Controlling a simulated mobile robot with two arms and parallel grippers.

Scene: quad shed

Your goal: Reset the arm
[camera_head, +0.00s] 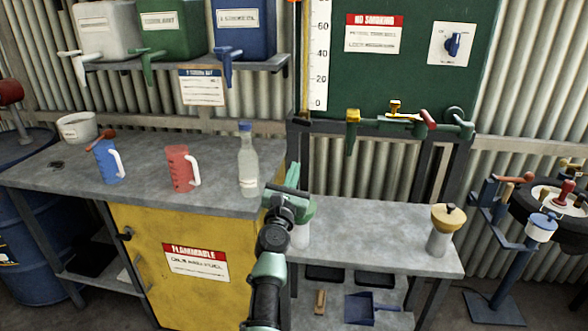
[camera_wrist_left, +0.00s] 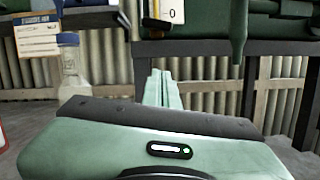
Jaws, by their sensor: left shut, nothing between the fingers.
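My left gripper (camera_head: 293,175) is raised in front of the workbench in the head view, between the clear bottle and the lower grey bench. Its two green fingers are together with nothing between them, and they also show closed in the left wrist view (camera_wrist_left: 162,88). My left arm (camera_head: 268,275) comes up from the bottom of the head view. My right gripper does not show in either view.
A clear bottle (camera_head: 248,165), a red jug (camera_head: 181,168) and a blue jug (camera_head: 108,162) stand on the workbench (camera_head: 60,180). A yellow-topped container (camera_head: 444,228) stands on the lower bench (camera_head: 370,230). A pale object behind my gripper is partly hidden. Taps (camera_head: 400,118) project above.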

